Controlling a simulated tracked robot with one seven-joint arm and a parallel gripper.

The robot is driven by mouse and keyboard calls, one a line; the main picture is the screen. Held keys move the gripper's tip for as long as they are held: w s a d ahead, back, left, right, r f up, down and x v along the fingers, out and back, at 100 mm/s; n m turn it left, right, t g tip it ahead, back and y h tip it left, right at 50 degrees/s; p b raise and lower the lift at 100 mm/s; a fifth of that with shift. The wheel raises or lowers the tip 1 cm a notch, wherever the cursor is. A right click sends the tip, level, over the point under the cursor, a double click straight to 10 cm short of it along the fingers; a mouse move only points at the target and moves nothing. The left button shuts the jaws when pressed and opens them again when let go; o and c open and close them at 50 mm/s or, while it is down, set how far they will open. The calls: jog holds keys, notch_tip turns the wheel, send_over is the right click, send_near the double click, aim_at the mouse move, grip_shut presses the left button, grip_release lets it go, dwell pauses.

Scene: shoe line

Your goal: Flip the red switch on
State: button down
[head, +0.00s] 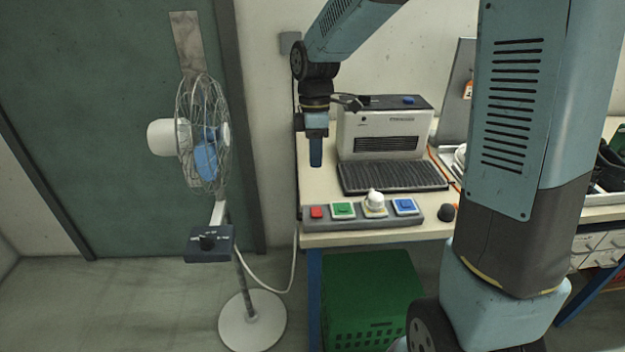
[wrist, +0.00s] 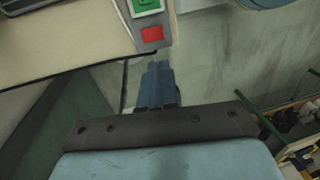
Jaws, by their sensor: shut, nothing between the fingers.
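The red switch (head: 317,212) is the leftmost one on a grey control strip (head: 360,223) along the front edge of the table. In the wrist view the red switch (wrist: 152,34) sits at the end of the strip, just beyond the fingertips in the picture. My gripper (head: 316,165) is shut and empty, pointing down above the table's left side. In the head view it appears above the red switch, apart from it. In the wrist view my gripper (wrist: 158,68) shows its blue fingers together. I cannot tell whether the switch is on or off.
A green switch (head: 343,209), a white knob (head: 374,199) and a blue switch (head: 405,206) share the strip. A beige machine (head: 385,130) with a dark ribbed tray (head: 392,178) stands behind. A fan (head: 203,140) stands left of the table. A green crate (head: 370,290) is below.

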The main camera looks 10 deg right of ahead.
aim_at(317, 215)
jog(key=f, duration=0.4)
jog(key=s+f, duration=0.1)
jog(key=f, duration=0.3)
jog(key=s+f, duration=0.1)
jog(key=f, duration=0.4)
jog(key=shift+s, duration=0.2)
jog(key=shift+s+f, duration=0.2)
jog(key=shift+f, duration=0.1)
jog(key=shift+s+f, duration=0.4)
jog(key=shift+s, duration=0.35)
jog(key=shift+w, duration=0.1)
jog(key=shift+w+r, duration=0.2)
jog(key=shift+w, duration=0.45)
